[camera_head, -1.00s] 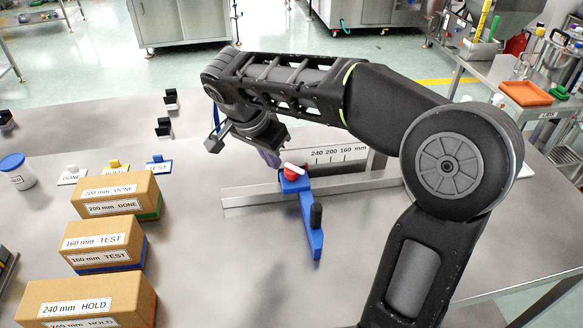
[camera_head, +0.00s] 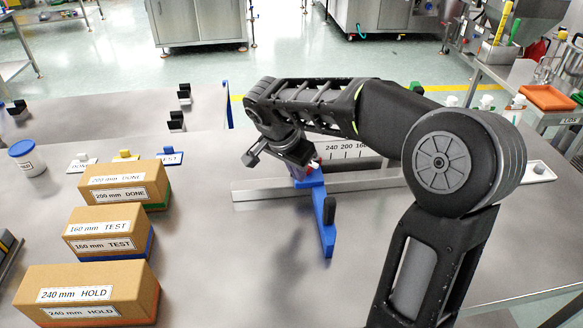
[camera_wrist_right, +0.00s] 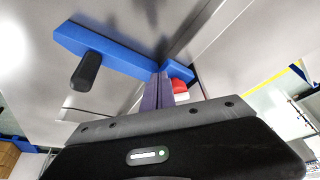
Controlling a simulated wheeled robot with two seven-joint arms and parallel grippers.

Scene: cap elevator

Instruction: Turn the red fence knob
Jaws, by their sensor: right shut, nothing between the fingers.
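The blue fence arm (camera_head: 325,222) with a black handle (camera_head: 329,208) lies across the metal rail. The red knob (camera_head: 315,166) sits at its far end, mostly hidden behind my right gripper (camera_head: 309,168) in the head view. In the right wrist view, the red knob (camera_wrist_right: 180,87) shows just right of and behind the shut fingers (camera_wrist_right: 165,92). The fingertips are close to the knob; I cannot tell whether they touch it. Nothing is held between them. The blue fence (camera_wrist_right: 110,52) also shows there. My left gripper is out of view.
A metal rail (camera_head: 260,192) and a scale plate (camera_head: 345,147) stand beside the fence. Labelled cardboard boxes (camera_head: 115,237) are at the left, with small label stands (camera_head: 124,156) and a white jar (camera_head: 26,158) behind. The table in front of the fence is clear.

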